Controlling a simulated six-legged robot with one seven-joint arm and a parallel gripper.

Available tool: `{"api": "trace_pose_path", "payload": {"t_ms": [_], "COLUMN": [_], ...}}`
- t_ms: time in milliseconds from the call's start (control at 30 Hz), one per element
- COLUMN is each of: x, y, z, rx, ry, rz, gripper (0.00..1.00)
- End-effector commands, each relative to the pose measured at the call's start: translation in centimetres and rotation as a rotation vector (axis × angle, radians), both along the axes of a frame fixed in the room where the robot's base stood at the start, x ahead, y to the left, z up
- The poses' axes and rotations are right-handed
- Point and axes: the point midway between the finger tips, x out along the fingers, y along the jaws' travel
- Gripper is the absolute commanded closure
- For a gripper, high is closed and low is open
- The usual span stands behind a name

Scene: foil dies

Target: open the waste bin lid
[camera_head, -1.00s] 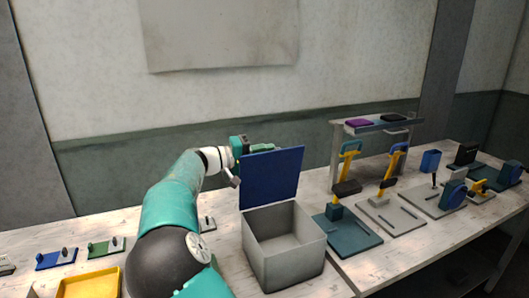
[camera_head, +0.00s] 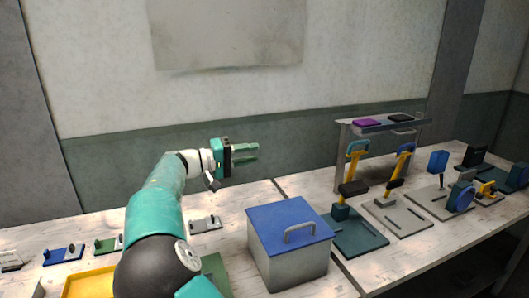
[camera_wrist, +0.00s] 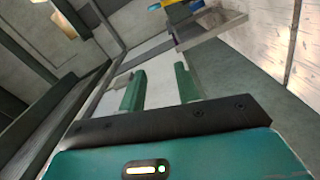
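The waste bin (camera_head: 287,268) is a grey box on the table in the middle of the head view. Its blue lid (camera_head: 283,221) lies down over the top, so the bin's inside is hidden. A grey handle (camera_head: 299,233) stands on the lid toward the front. My gripper (camera_head: 257,152) is above the table, up and to the left of the bin, apart from the lid. In the wrist view its two green fingers (camera_wrist: 160,88) are spread with nothing between them.
A yellow tray (camera_head: 92,283) and small blue and green fixtures (camera_head: 63,254) lie on the left. To the right of the bin stand several presses on plates (camera_head: 357,241). A raised shelf (camera_head: 380,126) with a purple block stands behind them. Air above the bin is clear.

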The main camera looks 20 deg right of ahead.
Motion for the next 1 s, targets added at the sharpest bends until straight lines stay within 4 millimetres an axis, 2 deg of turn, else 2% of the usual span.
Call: {"api": "trace_pose_path", "payload": {"t_ms": [100,200,400,667,700,867,933,1000], "x": [0.2,0.3,0.4,0.4,0.4,0.4,0.2,-0.4], "y": [2.8,4.6,6.7,6.9,6.9,6.9,6.3,4.8], "z": [-0.1,-0.1,-0.1,-0.1,-0.1,-0.1,-0.3,-0.9], "rx": [0.000,-0.001,0.000,0.000,0.000,0.001,0.019,0.067], "ry": [-0.001,-0.001,0.000,0.000,0.000,0.000,0.003,0.014], "rz": [0.003,0.002,0.000,-0.001,-0.001,-0.002,-0.008,-0.025], "gripper": [0.67,0.67,0.67,0.67,0.69,1.00,1.00,1.00]}}
